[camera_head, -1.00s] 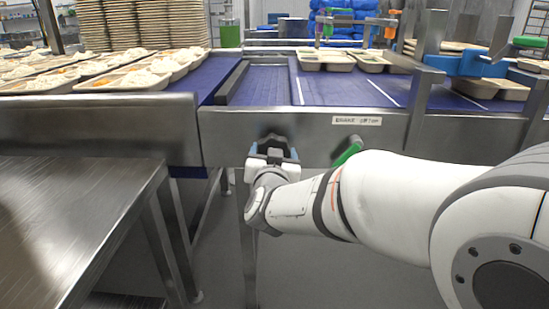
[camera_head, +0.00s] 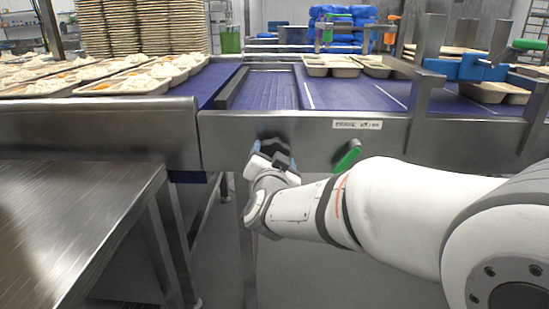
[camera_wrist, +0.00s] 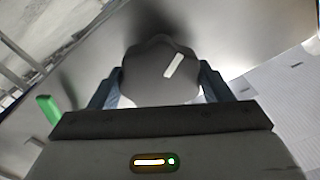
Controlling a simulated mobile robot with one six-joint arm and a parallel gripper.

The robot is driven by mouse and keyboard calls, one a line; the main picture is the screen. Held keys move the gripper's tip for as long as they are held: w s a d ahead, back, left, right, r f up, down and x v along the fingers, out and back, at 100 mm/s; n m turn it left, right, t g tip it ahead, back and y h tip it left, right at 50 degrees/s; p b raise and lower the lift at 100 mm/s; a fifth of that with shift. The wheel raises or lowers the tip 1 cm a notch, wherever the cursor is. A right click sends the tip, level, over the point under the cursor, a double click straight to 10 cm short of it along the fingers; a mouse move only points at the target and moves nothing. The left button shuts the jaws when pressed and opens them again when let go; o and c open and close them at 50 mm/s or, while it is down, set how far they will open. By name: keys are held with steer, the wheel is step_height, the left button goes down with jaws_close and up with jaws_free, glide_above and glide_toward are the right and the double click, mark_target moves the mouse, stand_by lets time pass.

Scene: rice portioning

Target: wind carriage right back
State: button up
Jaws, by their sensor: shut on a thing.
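A dark round knob with a white mark (camera_wrist: 160,72) sits on the steel front panel in the wrist view. My gripper (camera_wrist: 160,88) has one finger on each side of it and is shut on it. In the head view my gripper (camera_head: 272,152) is at the front of the steel panel, below the blue belt, and mostly hides the knob. A green handle (camera_head: 347,156) stands on the panel to the right, under a label (camera_head: 357,125) reading BRAKE; it also shows at the left of the wrist view (camera_wrist: 48,108).
Blue belts (camera_head: 345,92) run above the panel, with beige trays (camera_head: 331,66) on them. A blue block with a green handle (camera_head: 470,68) is at the right. Filled trays (camera_head: 130,82) stand at the left. A steel table (camera_head: 75,225) is at the front left.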

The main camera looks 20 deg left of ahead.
steer(key=shift+m, duration=1.1)
steer(key=m, duration=0.3)
steer(key=o, duration=1.1)
steer(key=shift+c, duration=0.2)
steer(key=v, duration=0.6)
